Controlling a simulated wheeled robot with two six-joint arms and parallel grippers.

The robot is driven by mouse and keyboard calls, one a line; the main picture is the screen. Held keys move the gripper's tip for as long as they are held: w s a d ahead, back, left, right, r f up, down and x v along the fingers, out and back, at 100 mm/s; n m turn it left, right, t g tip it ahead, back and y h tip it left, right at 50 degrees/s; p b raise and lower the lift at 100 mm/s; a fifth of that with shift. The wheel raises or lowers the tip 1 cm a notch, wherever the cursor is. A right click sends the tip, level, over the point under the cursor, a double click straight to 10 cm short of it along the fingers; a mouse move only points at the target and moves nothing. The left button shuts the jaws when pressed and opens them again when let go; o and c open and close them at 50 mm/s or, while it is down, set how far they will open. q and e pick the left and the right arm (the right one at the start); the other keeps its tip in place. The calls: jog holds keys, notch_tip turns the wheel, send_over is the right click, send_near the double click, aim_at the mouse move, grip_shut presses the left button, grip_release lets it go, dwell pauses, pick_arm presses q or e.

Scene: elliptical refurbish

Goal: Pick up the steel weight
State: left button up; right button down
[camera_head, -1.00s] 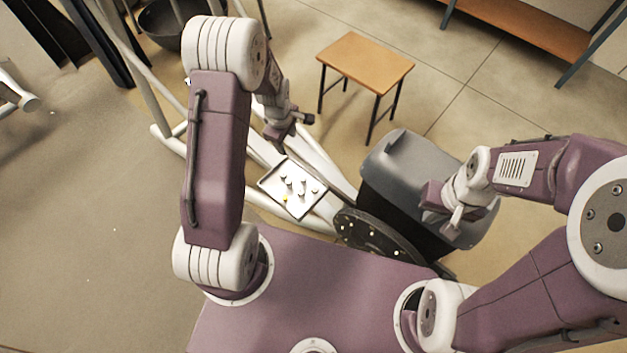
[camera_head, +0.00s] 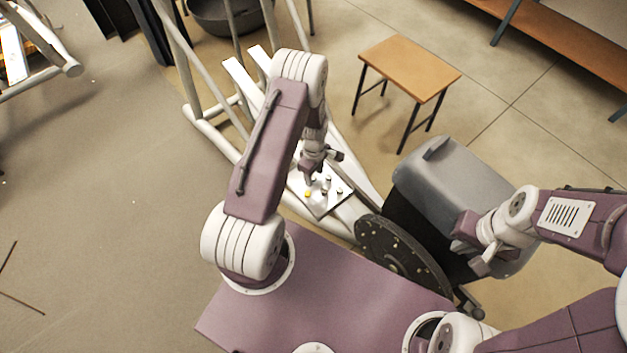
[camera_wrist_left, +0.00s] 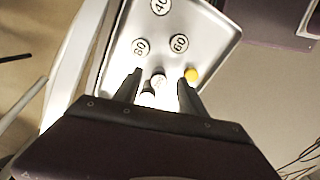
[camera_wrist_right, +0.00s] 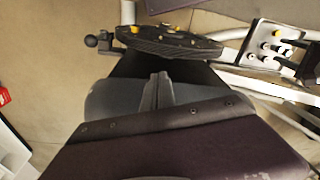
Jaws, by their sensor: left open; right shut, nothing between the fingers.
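Several small round steel weights stand on a metal tray (camera_wrist_left: 222,32); the tray also shows in the head view (camera_head: 319,212). In the left wrist view, three show 40 (camera_wrist_left: 160,6), 80 (camera_wrist_left: 141,46) and 60 (camera_wrist_left: 179,43). Another pale steel weight (camera_wrist_left: 158,81) lies between the fingers of my left gripper (camera_wrist_left: 160,84), and its marking is unclear. My left gripper (camera_head: 312,176) is open, pointing down over the tray, with no clear grip on anything. A yellow piece (camera_wrist_left: 192,75) is right beside its right finger. My right gripper (camera_wrist_right: 157,80) is shut and empty.
The tray rests on a white tubular frame (camera_head: 352,210). A dark round disc (camera_head: 400,255) and a grey bin (camera_head: 460,185) stand to its right, the bin near my right gripper. Open floor lies left.

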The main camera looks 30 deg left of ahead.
pick_arm(q)
notch_tip(320, 180, down, 2)
jog(key=shift+f, duration=0.15)
grip_shut()
notch_tip(320, 180, up, 4)
jog(key=shift+w+r+p, duration=0.1)
jog(key=shift+r+p, duration=0.15)
jog(key=shift+p, duration=0.3)
jog(key=d+r+p, duration=0.1)
jog(key=d+r, duration=0.5)
jog(key=d, duration=0.5)
jog(key=shift+d+r, duration=0.35)
